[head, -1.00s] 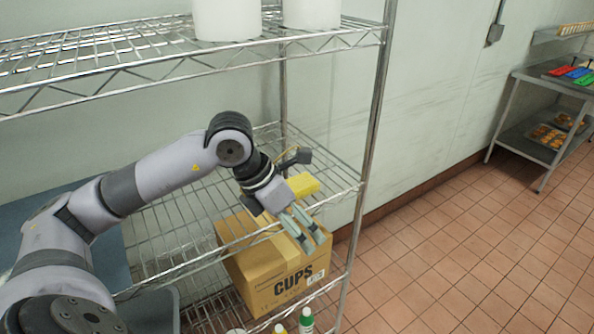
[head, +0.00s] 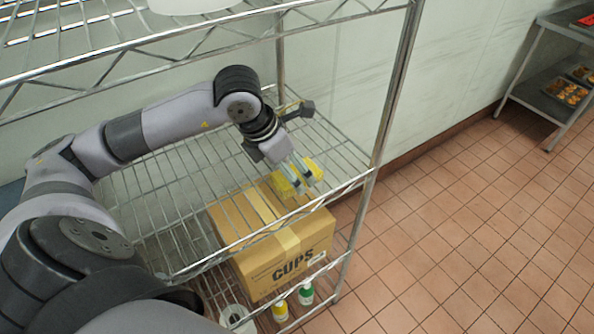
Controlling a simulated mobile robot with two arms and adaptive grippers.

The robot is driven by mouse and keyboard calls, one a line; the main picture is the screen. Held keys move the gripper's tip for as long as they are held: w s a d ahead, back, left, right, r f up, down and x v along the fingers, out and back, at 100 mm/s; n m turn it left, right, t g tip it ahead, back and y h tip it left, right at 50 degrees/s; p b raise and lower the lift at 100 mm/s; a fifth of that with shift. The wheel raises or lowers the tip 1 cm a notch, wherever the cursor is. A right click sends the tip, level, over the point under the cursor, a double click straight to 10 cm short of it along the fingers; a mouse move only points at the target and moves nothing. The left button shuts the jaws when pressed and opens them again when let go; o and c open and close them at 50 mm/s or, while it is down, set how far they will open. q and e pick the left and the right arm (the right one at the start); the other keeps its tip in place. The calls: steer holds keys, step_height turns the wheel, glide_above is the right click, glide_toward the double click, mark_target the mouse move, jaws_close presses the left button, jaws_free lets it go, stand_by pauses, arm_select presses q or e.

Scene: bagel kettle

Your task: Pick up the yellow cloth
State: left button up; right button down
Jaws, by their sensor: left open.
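The yellow cloth (head: 282,186) lies on the middle wire shelf, near its right end. My left gripper (head: 307,178) is above the cloth, with its fingers pointing down and to the right. The fingers are open and hide part of the cloth, which shows on both sides of them. I cannot tell whether the fingertips touch it. My right gripper is not in view.
The wire rack has an upper shelf (head: 150,50) above my left arm and a post (head: 392,95) right of the gripper. A cardboard cups box (head: 275,262) and bottles stand below. Tiled floor (head: 460,230) lies open to the right.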

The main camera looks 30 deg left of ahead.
mark_target(295, 172)
arm_select(q)
steer(key=x, duration=0.2)
steer(key=shift+w+a+f, duration=0.15)
steer(key=shift+w+f, duration=0.1)
steer(key=shift+w, duration=0.05)
steer(key=shift+f, duration=0.35)
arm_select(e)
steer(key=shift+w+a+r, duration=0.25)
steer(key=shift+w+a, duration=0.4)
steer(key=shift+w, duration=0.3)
arm_select(q)
steer(key=shift+f+b, duration=0.1)
steer(key=shift+b, duration=0.25)
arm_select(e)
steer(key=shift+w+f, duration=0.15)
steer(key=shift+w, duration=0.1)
arm_select(q)
steer(key=shift+c, duration=0.2)
